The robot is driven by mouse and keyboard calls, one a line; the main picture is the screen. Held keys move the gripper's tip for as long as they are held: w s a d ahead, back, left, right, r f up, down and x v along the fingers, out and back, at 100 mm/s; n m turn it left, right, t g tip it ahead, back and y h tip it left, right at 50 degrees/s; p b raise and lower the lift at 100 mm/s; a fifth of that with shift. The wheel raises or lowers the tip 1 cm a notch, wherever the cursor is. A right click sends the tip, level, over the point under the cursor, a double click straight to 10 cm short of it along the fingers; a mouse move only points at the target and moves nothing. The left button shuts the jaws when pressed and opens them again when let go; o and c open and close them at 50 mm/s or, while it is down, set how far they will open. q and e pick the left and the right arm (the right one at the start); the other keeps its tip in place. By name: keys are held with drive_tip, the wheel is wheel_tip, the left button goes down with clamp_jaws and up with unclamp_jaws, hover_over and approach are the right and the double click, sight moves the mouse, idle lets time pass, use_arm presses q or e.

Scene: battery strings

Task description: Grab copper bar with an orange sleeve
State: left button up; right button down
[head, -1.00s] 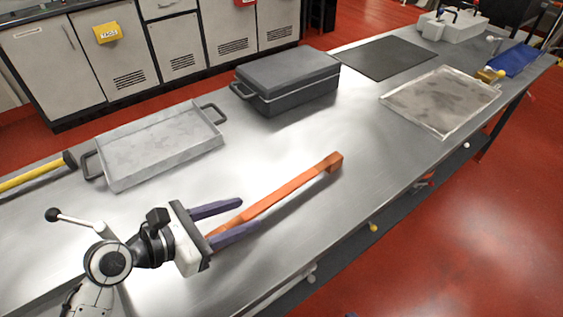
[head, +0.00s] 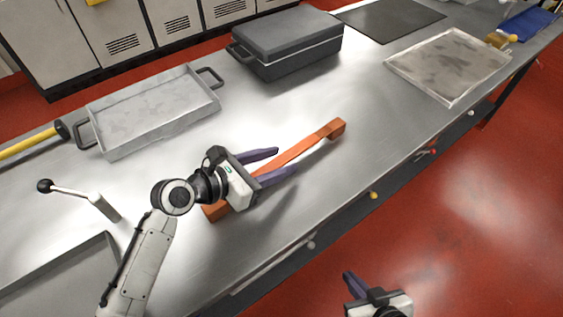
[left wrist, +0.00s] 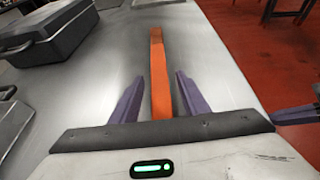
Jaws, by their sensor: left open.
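The copper bar with an orange sleeve (head: 309,144) lies along the metal table near its front edge, its raised far end pointing to the upper right. My left gripper (head: 286,161) is open above the bar, and its wrist hides part of it. In the left wrist view the bar (left wrist: 160,75) runs between the two purple fingers (left wrist: 154,97), with a gap on each side. My right gripper (head: 350,278) shows at the bottom of the head view, off the table's front side; its jaw opening is unclear.
A grey tray (head: 125,143) with handles stands at left, and a dark lidded case (head: 290,58) behind. A flat metal tray (head: 440,82) and a black mat (head: 392,18) lie further right. A lever (head: 75,194) stands at lower left. The table right of the bar is clear.

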use_arm(q)
clamp_jaws()
drive_tip(key=shift+w+r, duration=0.1)
drive_tip(key=shift+r, duration=0.1)
